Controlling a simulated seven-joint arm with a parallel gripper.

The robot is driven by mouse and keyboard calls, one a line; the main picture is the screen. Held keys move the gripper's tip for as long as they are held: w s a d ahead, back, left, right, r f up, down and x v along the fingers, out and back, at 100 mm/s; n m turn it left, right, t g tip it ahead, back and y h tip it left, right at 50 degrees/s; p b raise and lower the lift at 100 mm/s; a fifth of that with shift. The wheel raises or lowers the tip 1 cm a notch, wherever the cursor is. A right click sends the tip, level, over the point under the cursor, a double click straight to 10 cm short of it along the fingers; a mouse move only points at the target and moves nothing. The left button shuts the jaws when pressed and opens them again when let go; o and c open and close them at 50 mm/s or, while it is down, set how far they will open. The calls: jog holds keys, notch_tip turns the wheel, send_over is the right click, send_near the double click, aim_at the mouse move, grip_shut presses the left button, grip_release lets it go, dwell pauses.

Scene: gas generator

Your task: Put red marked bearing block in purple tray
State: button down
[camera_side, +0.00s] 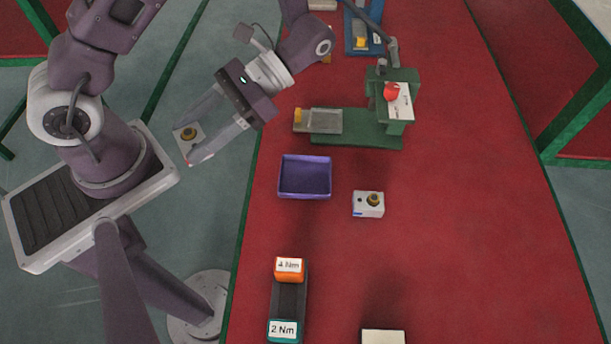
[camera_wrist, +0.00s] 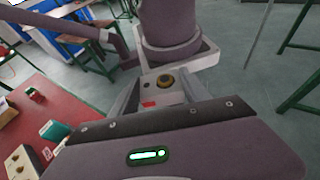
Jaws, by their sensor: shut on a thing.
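The red marked bearing block (camera_wrist: 179,95) is a pale block with a dark, brass-coloured round bearing on top and a red patch on its near face in the wrist view. In the side view the block (camera_side: 188,139) is between the fingertips of my gripper (camera_side: 187,146), which is shut on it. My gripper holds it in the air left of the red table, near my base. The purple tray (camera_side: 304,194) lies on the table to the right of and below my gripper in the side view. It is empty.
A similar block with a blue mark (camera_side: 368,206) sits right of the tray. A green press (camera_side: 395,130) with a red knob stands behind the tray. Orange (camera_side: 289,270) and teal (camera_side: 284,331) torque-labelled items lie at the front.

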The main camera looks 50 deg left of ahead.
jog(key=w+d+r+n+h, duration=0.1)
jog(key=d+r+n+h, duration=0.1)
jog(key=d+n+h, duration=0.4)
notch_tip(320, 180, up, 4)
jog(key=n+t+h, duration=1)
jog(key=n+t, duration=0.3)
jog(key=n, duration=0.1)
send_over(303, 176)
notch_tip(303, 176, down, 22)
jog(key=shift+f, duration=0.25)
jog(key=shift+f, duration=0.1)
jog(key=c, duration=0.8)
grip_release()
